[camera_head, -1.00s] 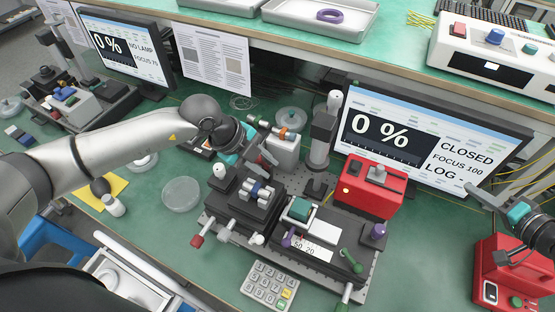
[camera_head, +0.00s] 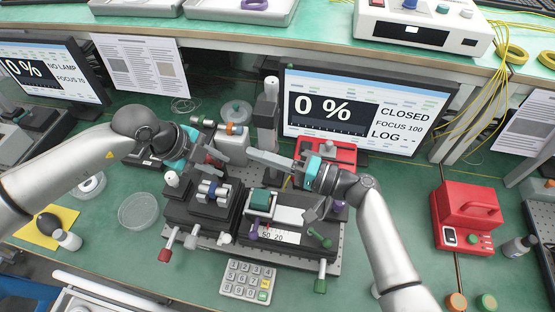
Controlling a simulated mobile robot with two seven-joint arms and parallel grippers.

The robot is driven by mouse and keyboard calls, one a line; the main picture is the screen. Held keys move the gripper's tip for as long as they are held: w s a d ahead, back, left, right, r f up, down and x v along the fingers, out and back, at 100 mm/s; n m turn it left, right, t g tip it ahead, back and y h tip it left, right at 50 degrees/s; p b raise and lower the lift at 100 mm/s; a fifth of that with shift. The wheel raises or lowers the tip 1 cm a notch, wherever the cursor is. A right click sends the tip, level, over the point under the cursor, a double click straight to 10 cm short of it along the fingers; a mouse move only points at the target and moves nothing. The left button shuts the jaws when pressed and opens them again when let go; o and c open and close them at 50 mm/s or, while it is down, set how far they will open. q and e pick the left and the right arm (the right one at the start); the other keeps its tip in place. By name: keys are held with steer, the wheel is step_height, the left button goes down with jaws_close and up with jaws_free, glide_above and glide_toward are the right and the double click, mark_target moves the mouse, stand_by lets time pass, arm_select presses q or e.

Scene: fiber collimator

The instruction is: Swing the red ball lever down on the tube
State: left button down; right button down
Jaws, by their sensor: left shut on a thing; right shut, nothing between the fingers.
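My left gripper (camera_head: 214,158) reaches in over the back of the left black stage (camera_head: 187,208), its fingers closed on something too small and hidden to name. My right gripper (camera_head: 262,158) is shut and empty. Its long grey fingers point left above the fixture, with their tips a little right of the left gripper's. The red ball lever and the tube cannot be clearly picked out; the grippers cover that part of the fixture. Small blue-and-white cylinders (camera_head: 212,190) sit on top of the left stage.
A right stage (camera_head: 280,235) carries a teal block (camera_head: 261,200) and purple and green knobs. A dark post (camera_head: 267,118) stands behind. A monitor (camera_head: 365,110) reads 0 % and CLOSED. A keypad (camera_head: 248,279) lies in front. A red box (camera_head: 467,217) stands at right.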

steer(key=a, duration=0.6)
steer(key=shift+s+a+f, duration=0.2)
steer(key=shift+s+a, duration=0.15)
steer(key=shift+a, duration=0.05)
steer(key=shift+s+a+f, duration=0.15)
steer(key=shift+s+a, duration=0.25)
steer(key=shift+s, duration=0.15)
arm_select(q)
steer(key=c, duration=0.7)
jaws_free()
steer(key=shift+d, duration=0.1)
